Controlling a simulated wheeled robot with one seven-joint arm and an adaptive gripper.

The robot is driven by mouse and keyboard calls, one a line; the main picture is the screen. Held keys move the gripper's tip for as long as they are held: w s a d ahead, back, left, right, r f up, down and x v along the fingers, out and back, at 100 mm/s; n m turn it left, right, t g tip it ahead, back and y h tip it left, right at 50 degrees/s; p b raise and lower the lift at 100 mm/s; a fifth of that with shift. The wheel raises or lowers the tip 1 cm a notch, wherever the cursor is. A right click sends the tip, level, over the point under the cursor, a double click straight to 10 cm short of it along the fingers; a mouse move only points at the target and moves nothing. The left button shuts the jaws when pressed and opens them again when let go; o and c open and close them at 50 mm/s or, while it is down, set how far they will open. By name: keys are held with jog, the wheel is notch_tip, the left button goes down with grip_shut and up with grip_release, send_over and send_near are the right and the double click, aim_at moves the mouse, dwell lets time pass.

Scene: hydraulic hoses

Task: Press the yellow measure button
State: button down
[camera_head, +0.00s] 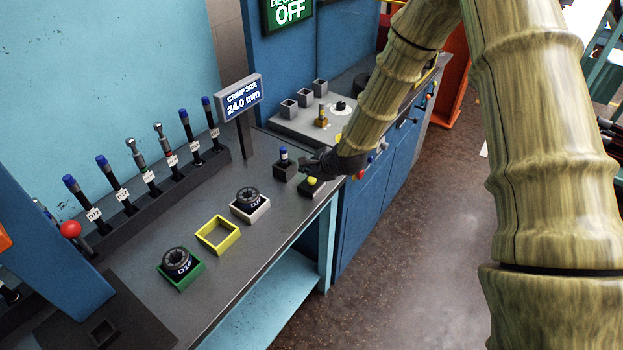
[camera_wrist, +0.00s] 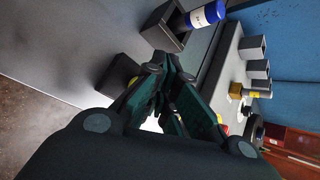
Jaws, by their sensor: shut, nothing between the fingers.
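The yellow measure button (camera_head: 312,181) sits on top of a small dark box (camera_head: 309,190) near the front edge of the grey bench. My gripper (camera_head: 308,164) is shut and empty, with its fingertips close to the button and just above it in the head view. I cannot tell whether they touch it. A display (camera_head: 242,97) on a post reads "CRIMP SIZE 24.0 mm".
A dark holder (camera_head: 284,172) with a blue-capped fitting (camera_head: 283,154) stands just left of the button box. Green (camera_head: 188,284), yellow (camera_head: 232,245) and white (camera_head: 262,213) trays lie along the bench. A rack (camera_head: 165,199) of labelled tools stands behind. A grey plate (camera_head: 298,124) with blocks lies beyond.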

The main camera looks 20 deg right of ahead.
aim_at(309, 181)
jog(key=shift+r+p, duration=1.55)
jog(key=shift+r, duration=0.95)
